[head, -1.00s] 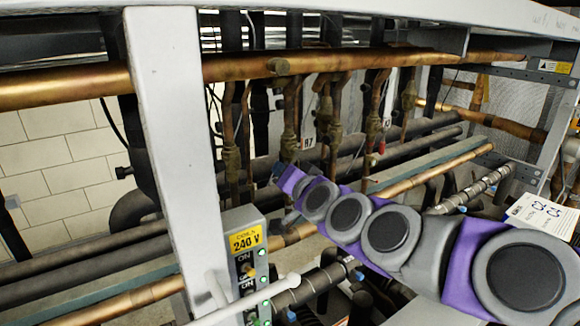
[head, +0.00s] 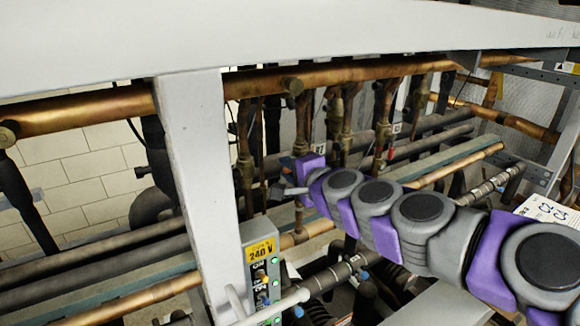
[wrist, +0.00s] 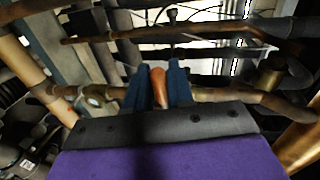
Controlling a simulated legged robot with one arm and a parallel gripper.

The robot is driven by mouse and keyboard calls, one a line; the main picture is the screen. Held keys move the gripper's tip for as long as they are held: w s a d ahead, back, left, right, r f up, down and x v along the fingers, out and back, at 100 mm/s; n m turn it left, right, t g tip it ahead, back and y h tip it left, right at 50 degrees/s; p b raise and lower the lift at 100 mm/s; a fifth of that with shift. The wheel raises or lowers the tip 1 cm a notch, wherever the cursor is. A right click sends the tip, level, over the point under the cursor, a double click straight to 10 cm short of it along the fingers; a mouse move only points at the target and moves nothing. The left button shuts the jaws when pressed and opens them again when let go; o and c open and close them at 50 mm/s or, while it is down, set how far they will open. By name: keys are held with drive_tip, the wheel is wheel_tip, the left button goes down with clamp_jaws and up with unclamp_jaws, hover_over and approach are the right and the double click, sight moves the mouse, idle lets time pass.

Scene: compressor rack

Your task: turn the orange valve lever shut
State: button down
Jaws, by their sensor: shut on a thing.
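In the wrist view the orange valve lever (wrist: 158,88) stands between the two dark blue fingers of my gripper (wrist: 158,78). The fingers are shut on it, one on each side. A brown copper pipe (wrist: 215,95) runs crosswise just beyond the fingers. In the head view my gripper (head: 284,191) is at the end of the purple and grey arm, among the vertical pipes behind the frame post. The lever cannot be made out there.
A white frame post (head: 197,190) and top beam (head: 300,40) stand in front of the pipes. A switch box marked 240 V (head: 262,275) is on the post, below my gripper. A thick copper pipe (head: 90,108) runs across above the arm.

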drive_tip(key=shift+r+m, duration=0.15)
drive_tip(key=shift+m, duration=0.15)
idle(0.4)
drive_tip(key=c, duration=1.3)
unclamp_jaws()
drive_tip(key=shift+c, duration=0.2)
drive_tip(key=shift+o, duration=1.2)
drive_tip(key=shift+w, duration=0.25)
drive_tip(key=shift+s, duration=0.15)
drive_tip(key=shift+d, duration=0.1)
drive_tip(key=b+v, duration=0.2)
drive_tip(key=v, duration=1.5)
